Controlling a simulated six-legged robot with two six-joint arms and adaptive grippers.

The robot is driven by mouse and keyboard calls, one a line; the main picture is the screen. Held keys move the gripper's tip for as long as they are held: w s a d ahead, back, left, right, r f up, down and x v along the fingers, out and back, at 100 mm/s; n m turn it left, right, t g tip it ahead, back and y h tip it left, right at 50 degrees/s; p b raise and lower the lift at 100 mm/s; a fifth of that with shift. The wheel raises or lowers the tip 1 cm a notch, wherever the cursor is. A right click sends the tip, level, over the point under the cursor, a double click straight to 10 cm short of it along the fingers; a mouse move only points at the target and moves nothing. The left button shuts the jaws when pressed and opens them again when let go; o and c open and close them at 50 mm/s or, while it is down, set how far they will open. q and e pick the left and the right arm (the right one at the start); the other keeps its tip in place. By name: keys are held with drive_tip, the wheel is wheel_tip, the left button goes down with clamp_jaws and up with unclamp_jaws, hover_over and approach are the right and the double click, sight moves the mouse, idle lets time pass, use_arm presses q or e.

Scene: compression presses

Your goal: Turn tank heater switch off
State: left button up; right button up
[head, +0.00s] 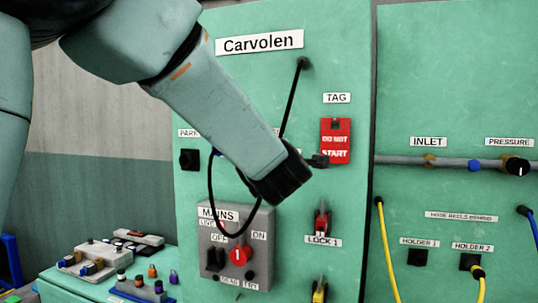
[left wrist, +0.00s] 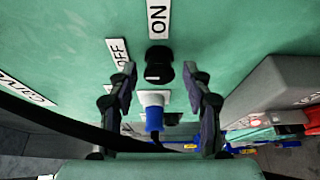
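In the left wrist view a black knob (left wrist: 159,66) stands on the green panel, with an ON label (left wrist: 158,19) beyond it and an OFF label (left wrist: 119,53) to its left. No readable label in view names it as the tank heater switch. A pale mark shows on the knob; its setting is unclear. My left gripper (left wrist: 160,80) is open, with one finger on each side of the knob; contact cannot be told. In the head view my left gripper (head: 318,160) is at the panel, left of the red tag, and its own arm hides the knob. My right gripper is not in view.
The grey MAINS box (head: 212,235) with a red knob is below the arm. A red DO NOT START tag (head: 336,150) is close by. A black cable (head: 290,105) loops behind the arm.

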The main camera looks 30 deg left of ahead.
use_arm(q)
drive_tip(key=shift+w, duration=0.15)
idle(0.3)
drive_tip(key=s+d+f+m+t+h+p, duration=0.1)
drive_tip(key=s+f+m+t+h+p, duration=0.2)
drive_tip(key=m, duration=0.8)
drive_tip(key=s+d+f+m+t+h+p, duration=0.1)
drive_tip(key=s+m+t+h+p, duration=0.25)
drive_tip(key=m, duration=0.85)
drive_tip(key=d+f+g+h+b, duration=0.1)
drive_tip(key=f+g+b, duration=0.1)
drive_tip(key=f, duration=0.8)
drive_tip(key=s+d+f+m+g+h+b, duration=0.1)
drive_tip(key=f+b, duration=0.4)
drive_tip(key=f, duration=0.5)
drive_tip(key=d+f+m+g+h+b, duration=0.1)
drive_tip(key=d+f+g+b, duration=0.1)
drive_tip(key=f, duration=0.8)
drive_tip(key=shift+s+d+f+g+b, duration=0.15)
drive_tip(key=shift+d+f+g+b, duration=0.15)
drive_tip(key=shift+d+b, duration=0.45)
